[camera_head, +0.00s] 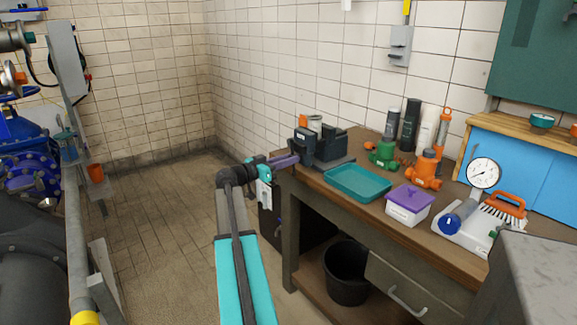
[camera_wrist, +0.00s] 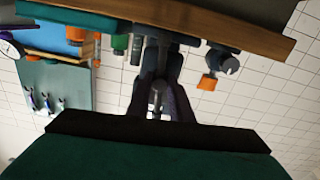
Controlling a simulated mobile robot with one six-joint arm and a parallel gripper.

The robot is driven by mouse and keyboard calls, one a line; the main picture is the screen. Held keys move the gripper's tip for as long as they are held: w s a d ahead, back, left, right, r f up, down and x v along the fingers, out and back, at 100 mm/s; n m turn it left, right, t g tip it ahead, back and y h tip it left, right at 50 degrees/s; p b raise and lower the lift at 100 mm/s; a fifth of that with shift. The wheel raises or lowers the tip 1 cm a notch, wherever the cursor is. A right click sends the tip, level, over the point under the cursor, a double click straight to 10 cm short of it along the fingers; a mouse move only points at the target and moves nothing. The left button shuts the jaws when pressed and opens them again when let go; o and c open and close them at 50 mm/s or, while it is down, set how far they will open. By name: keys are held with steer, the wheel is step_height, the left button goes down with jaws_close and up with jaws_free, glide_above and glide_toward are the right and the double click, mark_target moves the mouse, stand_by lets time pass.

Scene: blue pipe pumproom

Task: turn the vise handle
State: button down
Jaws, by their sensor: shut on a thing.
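The dark blue-grey vise (camera_head: 325,150) is mounted at the left end of the workbench. My gripper (camera_head: 294,158) reaches it from the left, with its purple fingers at the vise's front end. In the wrist view my gripper (camera_wrist: 158,92) is shut on the grey vise handle (camera_wrist: 157,88), which shows between the two dark fingers. The vise body (camera_wrist: 172,62) is beyond them in that view. In the head view the handle is hidden by the fingers and too small to make out. Which way the handle is tilted is hard to tell.
On the workbench (camera_head: 385,222), right of the vise, are a teal tray (camera_head: 357,184), a white box with purple lid (camera_head: 409,206), a green valve (camera_head: 383,155), an orange valve (camera_head: 425,170) and a gauge (camera_head: 483,173). A black bucket (camera_head: 346,273) stands below. The floor to the left is clear.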

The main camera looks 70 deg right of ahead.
steer(key=shift+w+f+m+b, duration=0.15)
steer(key=shift+m+b, duration=0.25)
steer(key=shift+b, duration=1.1)
steer(key=c, duration=1.6)
jaws_free()
steer(key=shift+a, duration=0.1)
steer(key=b+v, duration=0.1)
steer(key=v, duration=1.2)
steer(key=shift+w+a, duration=0.15)
steer(key=shift+a, duration=0.15)
steer(key=shift+r, duration=0.25)
